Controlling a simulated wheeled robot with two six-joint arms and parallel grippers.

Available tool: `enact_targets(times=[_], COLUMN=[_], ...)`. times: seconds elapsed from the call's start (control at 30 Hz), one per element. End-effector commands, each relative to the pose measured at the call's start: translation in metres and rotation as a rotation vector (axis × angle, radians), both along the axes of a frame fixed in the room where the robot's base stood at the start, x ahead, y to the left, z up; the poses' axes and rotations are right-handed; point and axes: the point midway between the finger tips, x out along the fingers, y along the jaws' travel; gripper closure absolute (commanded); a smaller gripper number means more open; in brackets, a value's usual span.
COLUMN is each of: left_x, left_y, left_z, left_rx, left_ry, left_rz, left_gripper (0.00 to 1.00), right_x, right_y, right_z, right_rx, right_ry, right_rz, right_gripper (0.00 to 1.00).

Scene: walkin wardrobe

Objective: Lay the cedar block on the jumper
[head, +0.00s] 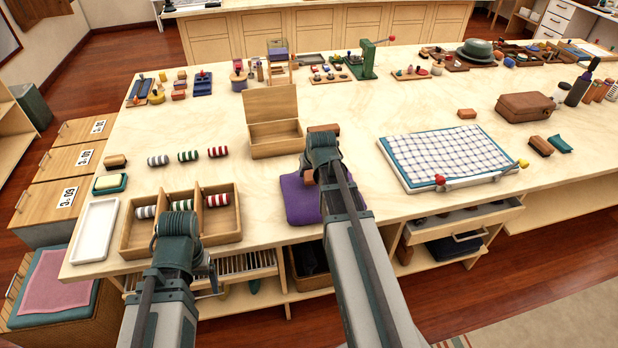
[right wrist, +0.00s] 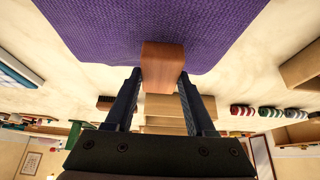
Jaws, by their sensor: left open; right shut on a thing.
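The purple jumper (head: 298,205) lies folded on the table near the front edge, partly hidden by my right arm. It also fills the top of the right wrist view (right wrist: 120,28). My right gripper (head: 318,168) is shut on the reddish-brown cedar block (right wrist: 163,66), which shows in the head view as a small brown patch (head: 309,177) below the gripper. The block is over the jumper's edge region; I cannot tell whether they touch. My left gripper (head: 176,228) is open, above the divided wooden tray, its fingertips mostly hidden.
The divided tray (head: 222,224) holds striped rolls. An open wooden box (head: 276,141) stands behind the jumper, with another brown block (head: 323,128) beside it. A checked cloth on a board (head: 445,155) lies to the right. A white tray (head: 94,231) is at the front left.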

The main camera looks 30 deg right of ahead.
Motion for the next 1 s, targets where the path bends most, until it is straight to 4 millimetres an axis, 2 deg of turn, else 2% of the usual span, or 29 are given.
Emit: enact_targets(times=[0.03,0.3,0.47,0.5,0.6,0.63,1.0], left_x=[0.0000,0.0001,0.0001,0.0000,0.0000,0.0000,0.0000], left_y=[0.0000,0.0000,0.0000,0.0000,0.0000,0.0000,0.0000], left_z=[-0.0099,-0.0075,-0.0126,-0.0107,-0.0105,-0.0105,-0.0087], left_rx=[0.000,0.000,0.000,0.000,0.000,0.000,0.000], left_ry=[0.000,0.000,0.000,0.000,0.000,0.000,0.000], left_rz=[0.000,0.000,0.000,0.000,0.000,0.000,0.000], left_gripper=[0.16,0.16,0.16,0.16,0.16,0.16,0.16], right_x=[-0.0006,-0.0009,-0.0008,-0.0008,-0.0008,-0.0008,-0.0008], right_y=[-0.0009,-0.0014,-0.0015,-0.0015,-0.0015,-0.0015,-0.0015], right_z=[-0.0099,-0.0076,-0.0126,-0.0106,-0.0105,-0.0105,-0.0087], right_rx=[0.000,0.000,0.000,0.000,0.000,0.000,0.000], right_ry=[0.000,0.000,0.000,0.000,0.000,0.000,0.000], right_rz=[-0.001,-0.001,-0.001,-0.001,-0.001,-0.001,-0.001], right_gripper=[0.98,0.98,0.98,0.38,0.20,0.15,0.15])
